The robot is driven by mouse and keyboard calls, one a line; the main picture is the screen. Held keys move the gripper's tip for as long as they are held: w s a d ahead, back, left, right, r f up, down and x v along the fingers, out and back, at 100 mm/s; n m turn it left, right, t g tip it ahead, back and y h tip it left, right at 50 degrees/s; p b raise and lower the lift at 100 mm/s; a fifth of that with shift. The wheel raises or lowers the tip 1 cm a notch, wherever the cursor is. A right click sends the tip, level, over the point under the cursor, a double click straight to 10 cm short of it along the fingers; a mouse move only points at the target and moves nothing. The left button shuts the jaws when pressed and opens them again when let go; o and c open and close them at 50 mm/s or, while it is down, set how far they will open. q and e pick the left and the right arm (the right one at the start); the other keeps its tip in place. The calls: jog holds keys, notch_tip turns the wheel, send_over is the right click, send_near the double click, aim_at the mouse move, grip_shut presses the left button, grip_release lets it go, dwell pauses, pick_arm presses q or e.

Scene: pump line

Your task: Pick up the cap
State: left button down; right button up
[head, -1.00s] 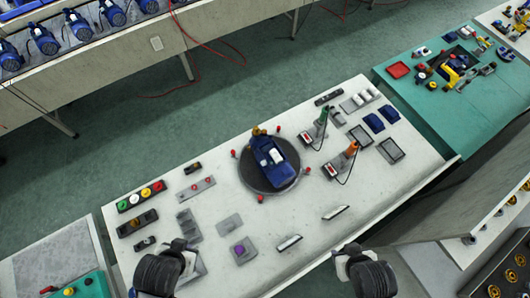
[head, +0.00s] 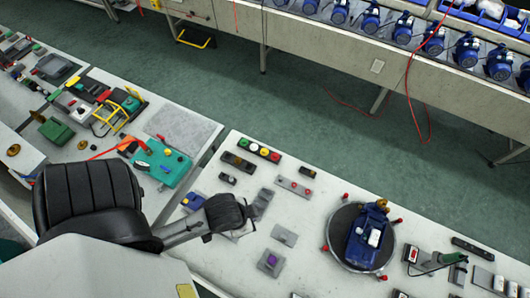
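Several round coloured caps, green, white, yellow and red, sit in a dark rack (head: 259,150) at the back left of the pale bench. A purple round piece (head: 271,260) sits on a small grey block near the front; I cannot tell which of these is the task's cap. My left gripper (head: 232,212) is a dark shape reaching in from the left above the bench, between the purple piece and a small blue piece (head: 192,201). Its fingertips are too dark and small to show whether it is open. My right gripper is out of view.
A blue pump (head: 363,243) stands on a round dark turntable (head: 341,222) with red knobs around it. A teal mat (head: 157,163) with small parts lies on the left bench. A grey block with red pieces (head: 294,187) lies behind a flat grey plate (head: 284,235).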

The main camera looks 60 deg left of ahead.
pick_arm(q)
jog(key=c, duration=1.9)
grip_release()
jog(key=shift+a, duration=0.1)
jog(key=o, duration=1.5)
jog(key=shift+d, duration=0.2)
jog(key=shift+c, duration=0.2)
jog(key=shift+a, duration=0.15)
